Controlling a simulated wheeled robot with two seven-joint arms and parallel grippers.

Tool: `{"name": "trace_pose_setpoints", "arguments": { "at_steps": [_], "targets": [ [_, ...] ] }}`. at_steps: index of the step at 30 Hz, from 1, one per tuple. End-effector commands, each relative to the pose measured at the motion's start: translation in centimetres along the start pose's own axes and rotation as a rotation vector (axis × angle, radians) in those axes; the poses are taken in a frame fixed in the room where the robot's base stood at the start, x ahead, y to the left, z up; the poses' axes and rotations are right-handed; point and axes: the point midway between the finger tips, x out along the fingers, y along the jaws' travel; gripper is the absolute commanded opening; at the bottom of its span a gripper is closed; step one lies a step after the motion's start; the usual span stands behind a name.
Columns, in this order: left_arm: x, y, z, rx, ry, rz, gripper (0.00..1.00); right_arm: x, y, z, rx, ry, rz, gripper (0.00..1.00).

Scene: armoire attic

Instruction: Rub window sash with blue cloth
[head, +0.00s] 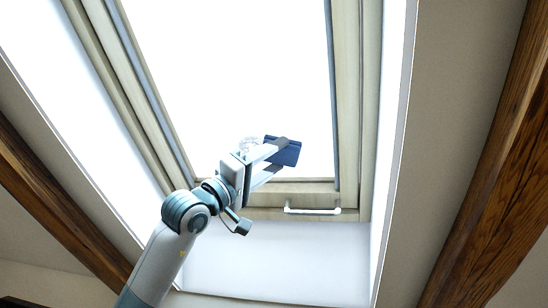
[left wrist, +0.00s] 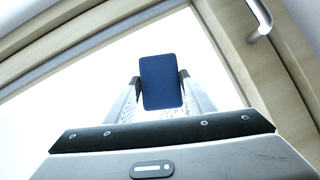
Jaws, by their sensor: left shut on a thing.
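The blue cloth (head: 287,155) shows in the head view as a small dark blue folded block. My left gripper (head: 277,160) is shut on it, and the left wrist view shows the cloth (left wrist: 161,82) between the two fingertips. The pale wooden window sash (head: 347,100) frames bright glass. Its lower rail (head: 262,190) lies just below the cloth in the head view. The cloth appears against the bright pane; I cannot tell whether it touches it. The sash also shows in the left wrist view (left wrist: 222,45). My right gripper is out of view.
A white handle (head: 312,210) sits on the lower rail, right of my left gripper. White reveal walls (head: 270,255) surround the window. Dark wooden beams (head: 490,150) slope along the ceiling on both sides. The space in front of the pane is otherwise clear.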

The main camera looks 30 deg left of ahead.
Motion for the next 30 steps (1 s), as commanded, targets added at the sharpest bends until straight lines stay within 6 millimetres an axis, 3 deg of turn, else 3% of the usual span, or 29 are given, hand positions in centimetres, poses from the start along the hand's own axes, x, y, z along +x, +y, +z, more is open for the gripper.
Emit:
{"name": "trace_pose_setpoints", "arguments": {
  "at_steps": [16, 30],
  "targets": [
    [0.5, 0.0, -0.4, 0.000, 0.000, 0.000, 0.31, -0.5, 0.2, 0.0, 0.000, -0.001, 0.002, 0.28],
    [-1.1, -1.0, -2.7, 0.001, 0.001, -0.001, 0.31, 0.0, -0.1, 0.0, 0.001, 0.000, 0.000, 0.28]
  ]
}}
